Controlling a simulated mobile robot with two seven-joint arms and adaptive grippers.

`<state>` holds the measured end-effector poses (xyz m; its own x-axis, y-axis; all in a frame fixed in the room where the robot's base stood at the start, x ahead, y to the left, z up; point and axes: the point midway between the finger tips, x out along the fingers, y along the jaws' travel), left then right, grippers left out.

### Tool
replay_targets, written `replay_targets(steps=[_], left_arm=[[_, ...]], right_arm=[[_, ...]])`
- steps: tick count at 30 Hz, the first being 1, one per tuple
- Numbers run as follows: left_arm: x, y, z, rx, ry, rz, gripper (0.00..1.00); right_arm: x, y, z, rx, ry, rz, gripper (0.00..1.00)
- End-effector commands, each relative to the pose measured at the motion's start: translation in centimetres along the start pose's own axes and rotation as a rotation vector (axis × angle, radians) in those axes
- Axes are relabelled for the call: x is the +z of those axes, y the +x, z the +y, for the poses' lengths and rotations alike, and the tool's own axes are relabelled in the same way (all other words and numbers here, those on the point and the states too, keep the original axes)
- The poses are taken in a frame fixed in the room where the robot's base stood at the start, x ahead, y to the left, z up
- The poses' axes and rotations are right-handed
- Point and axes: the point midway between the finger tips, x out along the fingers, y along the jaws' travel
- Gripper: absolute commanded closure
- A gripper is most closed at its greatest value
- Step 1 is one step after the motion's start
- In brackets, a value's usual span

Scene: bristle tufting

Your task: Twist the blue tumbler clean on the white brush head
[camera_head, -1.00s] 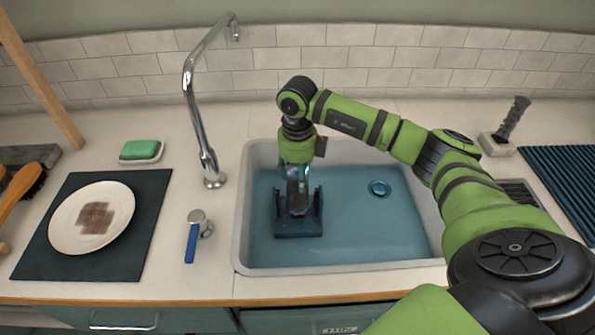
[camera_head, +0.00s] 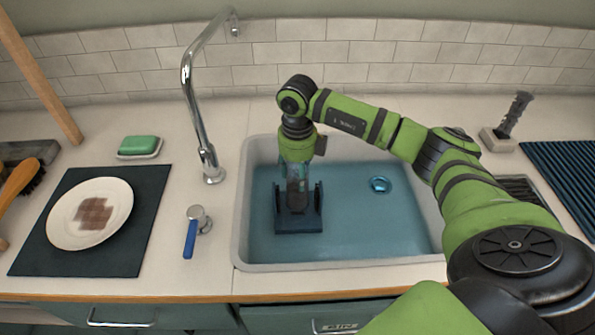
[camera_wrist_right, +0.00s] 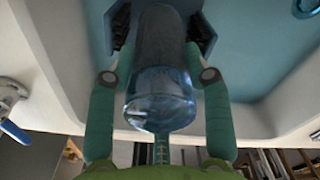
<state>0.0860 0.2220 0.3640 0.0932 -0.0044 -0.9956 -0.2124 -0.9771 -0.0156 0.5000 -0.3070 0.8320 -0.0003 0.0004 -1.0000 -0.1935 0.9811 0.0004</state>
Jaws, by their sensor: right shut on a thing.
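The blue tumbler (camera_wrist_right: 160,100) is clear and bluish, with its rounded end toward the wrist camera. My right gripper (camera_wrist_right: 160,82) is shut on it, one finger on each side. In the head view, my right gripper (camera_head: 297,170) points down over the brush stand (camera_head: 299,224), a dark blue base on the sink floor. The tumbler's far end is between the stand's dark side brushes (camera_wrist_right: 120,28). A grey column (camera_wrist_right: 162,35) shows there; I cannot tell whether it is the white brush head inside the tumbler. My left gripper is out of view.
The sink (camera_head: 370,220) has pale walls and a round drain (camera_head: 380,185). A tall faucet (camera_head: 200,120) and a blue-handled lever (camera_head: 193,232) stand left of it. A stained plate (camera_head: 75,230) lies on a dark mat (camera_head: 125,258). Green soap (camera_head: 139,145) is behind.

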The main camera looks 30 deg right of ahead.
Motion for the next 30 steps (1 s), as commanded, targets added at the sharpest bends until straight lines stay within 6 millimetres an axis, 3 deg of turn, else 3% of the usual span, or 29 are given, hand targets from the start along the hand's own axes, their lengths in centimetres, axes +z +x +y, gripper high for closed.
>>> replay_targets(steps=[25,30], left_arm=[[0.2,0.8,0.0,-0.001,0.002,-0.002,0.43],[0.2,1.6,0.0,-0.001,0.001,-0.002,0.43]], right_arm=[[0.0,1.0,0.0,0.0,0.0,-0.001,0.81],[0.0,1.4,0.0,-0.001,-0.097,-0.001,0.81]])
